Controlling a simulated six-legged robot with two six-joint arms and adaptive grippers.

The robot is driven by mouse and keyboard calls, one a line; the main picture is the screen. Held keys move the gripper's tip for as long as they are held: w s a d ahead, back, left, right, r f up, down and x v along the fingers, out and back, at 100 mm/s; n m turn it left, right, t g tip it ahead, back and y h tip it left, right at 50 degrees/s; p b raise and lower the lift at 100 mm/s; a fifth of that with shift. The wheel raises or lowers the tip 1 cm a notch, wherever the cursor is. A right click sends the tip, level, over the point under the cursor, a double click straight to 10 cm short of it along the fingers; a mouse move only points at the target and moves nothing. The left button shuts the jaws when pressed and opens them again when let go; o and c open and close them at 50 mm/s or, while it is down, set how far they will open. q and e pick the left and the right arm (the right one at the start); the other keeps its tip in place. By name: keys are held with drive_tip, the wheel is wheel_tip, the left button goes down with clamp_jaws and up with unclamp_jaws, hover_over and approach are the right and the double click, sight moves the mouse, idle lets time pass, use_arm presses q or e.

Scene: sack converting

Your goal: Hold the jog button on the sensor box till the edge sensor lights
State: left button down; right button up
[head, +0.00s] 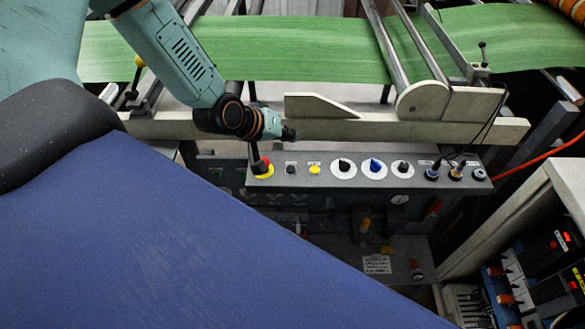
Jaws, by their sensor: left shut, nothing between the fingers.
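The sensor box (378,184) is a grey panel with a row of controls below the web. At its left end is a red mushroom button on a yellow disc (265,174). To the right are a small dark button (291,169) and a yellow button (314,170). Their labels are too small to read, so I cannot tell which is the jog button. My right gripper is not in view.
Knobs on white discs (374,169) and cable connectors (455,173) fill the box's right side. A pale beam (420,131) and green web (300,50) lie behind. A cabinet (540,210) stands right. A large blue surface (190,240) fills the lower left.

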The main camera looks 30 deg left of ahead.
sight(288, 170)
use_arm(q)
drive_tip(key=f+b, duration=0.7)
drive_tip(key=f, duration=0.1)
drive_tip(key=shift+s+a, duration=0.15)
drive_tip(key=shift+a, duration=0.15)
drive_tip(key=shift+d+f+b, duration=0.15)
drive_tip(key=shift+f+b, duration=0.35)
drive_tip(key=shift+b, duration=0.2)
idle(0.5)
